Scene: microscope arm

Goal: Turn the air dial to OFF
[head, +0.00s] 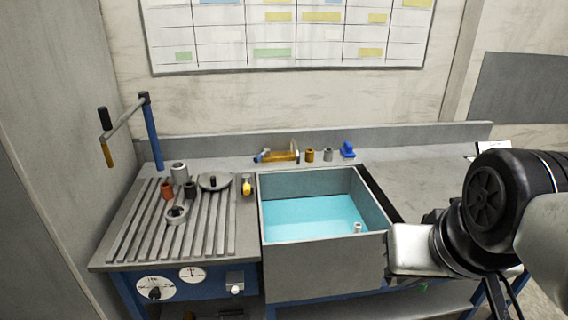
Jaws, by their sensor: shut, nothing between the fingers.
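A round white dial (155,288) with a black knob is on the blue front panel, below the grooved board at the lower left. It looks like the air dial, but its lettering is too small to read and I cannot tell where the knob points. A smaller white gauge (192,274) with a needle is to its right. My gripper (394,264) is at the right, in front of the sink's right side, far from the dial. It is shut and empty; its fingers are hardly visible.
A sink (322,268) with blue water stands between the dial and my gripper. The grooved board (222,245) holds several small parts. A blue post with a crank arm (152,135) rises at the back left. A small box-like fitting (235,281) is right of the gauge.

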